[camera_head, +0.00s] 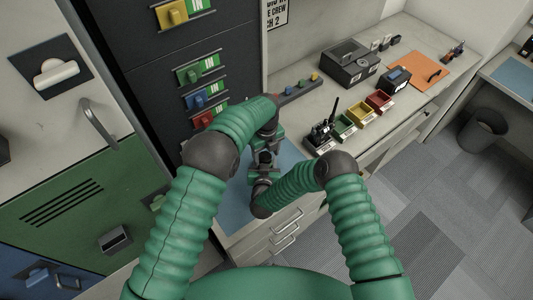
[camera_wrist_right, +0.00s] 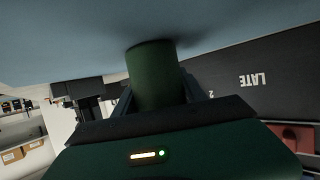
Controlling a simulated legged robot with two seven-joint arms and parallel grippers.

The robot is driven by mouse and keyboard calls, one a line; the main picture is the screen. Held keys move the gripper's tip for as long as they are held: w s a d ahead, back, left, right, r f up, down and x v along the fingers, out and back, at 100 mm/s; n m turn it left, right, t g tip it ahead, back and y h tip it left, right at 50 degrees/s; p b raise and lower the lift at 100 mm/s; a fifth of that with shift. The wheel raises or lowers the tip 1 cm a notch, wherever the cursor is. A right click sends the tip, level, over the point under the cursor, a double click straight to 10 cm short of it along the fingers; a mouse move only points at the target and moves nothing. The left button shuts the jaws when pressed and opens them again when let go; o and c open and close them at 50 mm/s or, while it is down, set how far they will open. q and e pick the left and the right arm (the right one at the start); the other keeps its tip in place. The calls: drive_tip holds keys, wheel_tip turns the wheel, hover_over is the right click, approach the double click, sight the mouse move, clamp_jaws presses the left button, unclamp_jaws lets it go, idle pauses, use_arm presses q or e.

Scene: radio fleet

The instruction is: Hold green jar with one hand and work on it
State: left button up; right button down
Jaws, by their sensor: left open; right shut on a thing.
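The green jar (camera_wrist_right: 153,75) shows in the right wrist view as a dark green cylinder between the fingers of my right gripper (camera_wrist_right: 158,98), against the blue mat. In the head view the jar cannot be made out, as my arms and grippers cover that spot. My right gripper (camera_head: 264,178) is shut on the jar over the blue mat (camera_head: 236,205). My left gripper (camera_head: 264,157) is open, pointing down close beyond the right one. I cannot tell whether it touches the jar.
A black radio (camera_head: 322,135) stands right of my grippers, with green, yellow (camera_head: 362,115) and red (camera_head: 380,100) bins beyond. A rail with coloured pieces (camera_head: 298,89) lies behind. A dark cabinet with tagged slots (camera_head: 195,75) rises at left. Drawers (camera_head: 285,235) are below the counter.

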use_arm(q)
drive_tip(key=shift+a+r, duration=0.1)
drive_tip(key=shift+r, duration=0.3)
wheel_tip(320, 180, up, 4)
drive_tip(key=shift+f, duration=0.2)
drive_tip(key=shift+c, duration=0.2)
wheel_tip(320, 180, up, 3)
drive_tip(key=m, duration=0.3)
drive_tip(key=shift+a+r, duration=0.1)
drive_tip(key=shift+c, duration=0.2)
drive_tip(key=shift+s+m, duration=0.1)
drive_tip(key=shift+m, duration=0.2)
wheel_tip(320, 180, down, 8)
drive_tip(key=shift+r, duration=0.15)
